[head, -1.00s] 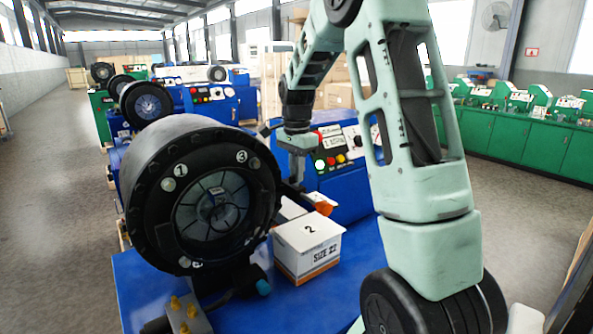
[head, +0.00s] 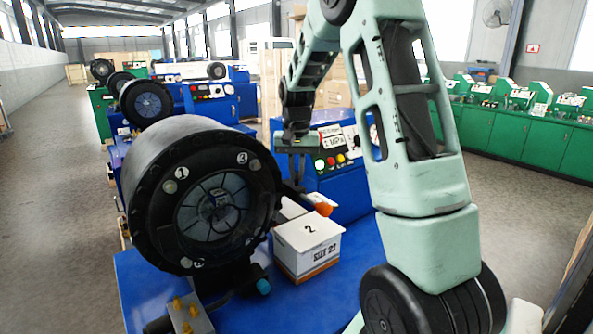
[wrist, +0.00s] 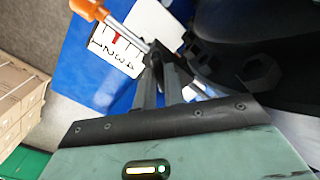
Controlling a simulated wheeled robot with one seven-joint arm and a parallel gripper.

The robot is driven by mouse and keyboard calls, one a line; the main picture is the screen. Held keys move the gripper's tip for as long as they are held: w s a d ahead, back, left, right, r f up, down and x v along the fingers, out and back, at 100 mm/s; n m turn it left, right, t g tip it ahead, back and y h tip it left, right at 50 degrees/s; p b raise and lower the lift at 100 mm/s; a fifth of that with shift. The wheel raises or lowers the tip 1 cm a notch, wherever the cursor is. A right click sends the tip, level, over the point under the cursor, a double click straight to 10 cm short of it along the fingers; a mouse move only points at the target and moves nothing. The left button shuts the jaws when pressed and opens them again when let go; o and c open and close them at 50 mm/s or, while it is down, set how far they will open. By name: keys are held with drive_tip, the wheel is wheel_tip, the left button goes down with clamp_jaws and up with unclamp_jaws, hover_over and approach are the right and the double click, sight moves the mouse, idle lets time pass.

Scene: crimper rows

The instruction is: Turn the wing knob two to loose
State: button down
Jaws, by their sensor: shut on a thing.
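My gripper (head: 298,180) points down beside the right side of the black round crimper head (head: 214,205). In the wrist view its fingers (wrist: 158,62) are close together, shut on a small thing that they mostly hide. I take it to be wing knob two, but its shape and mark cannot be made out. An orange handle (wrist: 88,8) with a metal shaft reaches close to the fingertips in the wrist view; whether it touches them I cannot tell. A white plate (wrist: 118,50) with numbers and a red mark lies beside the shaft.
A white box (head: 307,247) marked 2 and SIZE 22 stands on the blue base (head: 140,285), just in front of my gripper. A blue cabinet (head: 350,195) with coloured buttons is behind it. Brass fittings (head: 183,310) sit at the lower left. Green machines (head: 530,135) line the right.

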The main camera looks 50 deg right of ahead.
sight(297, 175)
drive_tip(key=n, duration=0.3)
drive_tip(key=shift+n, duration=0.3)
drive_tip(key=shift+n+p, duration=0.3)
drive_tip(key=shift+n, duration=1.5)
drive_tip(key=c, duration=1.5)
unclamp_jaws()
wheel_tip(297, 175, up, 18)
drive_tip(key=b, duration=0.2)
drive_tip(key=shift+f+b, duration=0.25)
drive_tip(key=shift+b, duration=0.05)
